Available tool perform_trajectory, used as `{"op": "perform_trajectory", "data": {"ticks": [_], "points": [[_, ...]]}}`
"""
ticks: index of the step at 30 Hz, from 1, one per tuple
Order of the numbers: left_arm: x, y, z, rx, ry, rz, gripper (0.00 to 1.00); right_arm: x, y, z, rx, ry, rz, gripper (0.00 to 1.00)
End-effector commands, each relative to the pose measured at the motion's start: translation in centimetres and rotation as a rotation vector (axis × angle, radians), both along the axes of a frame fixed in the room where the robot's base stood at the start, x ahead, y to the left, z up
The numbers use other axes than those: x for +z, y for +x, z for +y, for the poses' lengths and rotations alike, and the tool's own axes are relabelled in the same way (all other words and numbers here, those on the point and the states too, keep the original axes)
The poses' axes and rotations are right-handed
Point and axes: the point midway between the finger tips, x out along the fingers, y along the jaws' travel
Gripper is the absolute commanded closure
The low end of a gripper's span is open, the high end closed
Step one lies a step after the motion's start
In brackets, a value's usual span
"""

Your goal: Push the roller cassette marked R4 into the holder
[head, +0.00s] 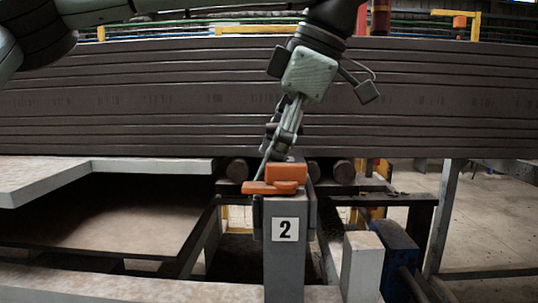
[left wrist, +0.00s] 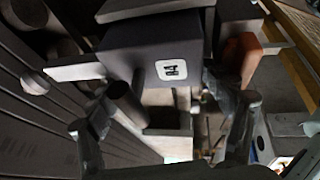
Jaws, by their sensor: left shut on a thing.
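My left gripper (head: 279,157) points down at the head of a grey post marked 2 (head: 285,260). An orange part (head: 287,172) lies on the post top beside the fingertips and also shows in the left wrist view (left wrist: 243,55). I cannot single out the holder. My right gripper is out of view.
A stack of long grey slabs (head: 120,100) spans the back, with dark round roller ends (head: 344,171) below it. A pale ledge (head: 100,175) is at the left. A white block (head: 361,262) and a blue part (head: 397,250) stand right of the post.

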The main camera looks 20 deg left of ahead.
Motion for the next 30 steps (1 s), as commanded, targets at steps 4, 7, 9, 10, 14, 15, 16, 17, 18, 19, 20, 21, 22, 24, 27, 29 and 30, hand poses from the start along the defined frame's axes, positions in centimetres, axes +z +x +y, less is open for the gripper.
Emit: {"op": "perform_trajectory", "data": {"ticks": [4,7,9,10,14,15,16,17,18,19,20,21,22,24,27,29,30], "points": [[-0.4,-0.1,-0.1,-0.003,0.001,0.005,0.66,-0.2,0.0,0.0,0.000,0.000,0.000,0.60],[-0.4,-0.2,-0.1,-0.004,0.001,0.006,0.66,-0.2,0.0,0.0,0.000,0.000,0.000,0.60],[-0.4,-0.2,-0.1,-0.004,0.001,0.006,0.66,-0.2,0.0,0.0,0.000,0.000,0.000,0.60],[-0.4,-0.2,-0.1,-0.004,0.001,0.006,0.66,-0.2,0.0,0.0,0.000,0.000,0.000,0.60],[-0.2,-0.2,-0.2,-0.005,0.002,0.006,0.66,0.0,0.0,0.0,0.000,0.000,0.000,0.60],[-0.1,-0.2,-0.2,-0.005,0.002,0.006,0.66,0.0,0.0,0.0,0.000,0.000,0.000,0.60],[-0.1,-0.2,-0.2,-0.005,0.002,0.006,0.66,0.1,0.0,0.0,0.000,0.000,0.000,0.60],[0.1,-0.2,-0.2,-0.005,0.002,0.006,0.66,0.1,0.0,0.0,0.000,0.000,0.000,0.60],[0.2,-0.2,-0.2,-0.005,0.001,0.006,0.66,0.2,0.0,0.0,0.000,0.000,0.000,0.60],[0.3,-0.2,-0.2,-0.005,0.002,0.005,0.66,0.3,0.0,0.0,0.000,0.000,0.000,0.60],[0.4,-0.3,-0.2,-0.004,0.002,0.005,0.66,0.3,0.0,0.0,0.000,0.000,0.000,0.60],[0.6,-0.3,-0.2,-0.004,0.002,0.005,0.66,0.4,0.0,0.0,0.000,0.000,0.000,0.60],[0.7,-0.3,-0.2,-0.005,0.002,0.004,0.66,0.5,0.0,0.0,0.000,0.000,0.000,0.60],[0.9,-0.3,-0.2,-0.005,0.001,0.004,0.66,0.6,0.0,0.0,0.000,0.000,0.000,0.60],[1.2,-0.3,-0.2,-0.004,0.001,0.003,0.66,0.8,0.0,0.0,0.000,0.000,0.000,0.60],[1.4,-0.3,-0.2,-0.004,0.001,0.003,0.66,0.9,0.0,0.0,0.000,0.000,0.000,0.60],[1.5,-0.3,-0.2,-0.004,0.001,0.003,0.66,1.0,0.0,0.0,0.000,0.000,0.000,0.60]]}}
